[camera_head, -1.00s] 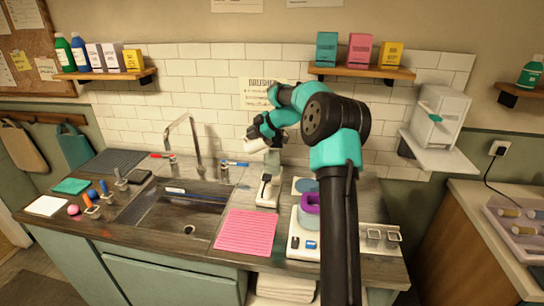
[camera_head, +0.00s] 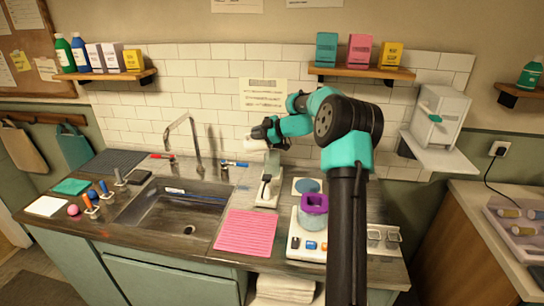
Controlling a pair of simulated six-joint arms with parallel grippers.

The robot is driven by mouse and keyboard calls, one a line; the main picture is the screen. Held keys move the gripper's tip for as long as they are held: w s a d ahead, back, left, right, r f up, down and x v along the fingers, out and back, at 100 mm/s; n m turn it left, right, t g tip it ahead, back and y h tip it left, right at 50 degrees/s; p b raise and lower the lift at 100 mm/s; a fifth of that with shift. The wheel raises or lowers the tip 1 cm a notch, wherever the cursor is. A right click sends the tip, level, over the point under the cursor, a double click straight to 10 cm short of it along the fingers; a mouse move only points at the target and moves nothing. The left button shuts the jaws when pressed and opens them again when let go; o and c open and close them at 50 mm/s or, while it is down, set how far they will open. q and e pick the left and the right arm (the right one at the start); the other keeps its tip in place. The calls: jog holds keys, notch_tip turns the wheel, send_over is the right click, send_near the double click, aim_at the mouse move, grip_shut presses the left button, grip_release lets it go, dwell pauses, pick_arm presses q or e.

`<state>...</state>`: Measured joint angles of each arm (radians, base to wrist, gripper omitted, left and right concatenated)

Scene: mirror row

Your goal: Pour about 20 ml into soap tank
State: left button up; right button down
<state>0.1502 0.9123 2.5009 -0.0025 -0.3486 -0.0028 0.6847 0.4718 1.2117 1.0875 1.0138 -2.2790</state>
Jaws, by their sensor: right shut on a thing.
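My right gripper (camera_head: 259,138) is shut on a small white container (camera_head: 251,144), held raised in front of the tiled wall, above the back of the counter. The gripper hides part of the container, and I cannot see any liquid or stream. Just below it stands a white upright device (camera_head: 267,186) on the counter; I cannot tell whether the container touches it. No thing is clearly marked as the soap tank, so I cannot tell which one it is. My left gripper is not in view.
A sink (camera_head: 178,208) with a tall faucet (camera_head: 194,142) lies left of the device. A pink ribbed mat (camera_head: 246,232) lies in front. A purple-rimmed cup (camera_head: 314,205) stands on a white unit at the right, beside my arm. A shelf (camera_head: 362,72) hangs above.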

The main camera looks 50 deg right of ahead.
jog(key=shift+s+d+r+t+y, duration=0.15)
jog(key=shift+s+d+t+y, duration=0.15)
jog(key=shift+s+t, duration=0.25)
dwell(1.9)
jog(key=shift+w+a+g, duration=0.25)
jog(key=shift+w+a, duration=0.05)
jog(key=shift+w, duration=0.15)
jog(key=shift+w+a+r+g+h, duration=0.25)
jog(key=shift+w+g+h, duration=0.35)
jog(key=shift+g, duration=0.3)
jog(key=shift+f+g, duration=0.2)
jog(key=shift+g, duration=0.1)
jog(key=shift+w, duration=0.1)
jog(key=shift+w+a+f+g+h, duration=0.15)
jog(key=shift+w+f+g+h, duration=0.2)
jog(key=shift+g, duration=0.25)
jog(key=shift+w+a+r+g+h, duration=0.2)
jog(key=shift+g+h, duration=0.15)
jog(key=shift+g, duration=0.25)
jog(key=shift+w, duration=0.1)
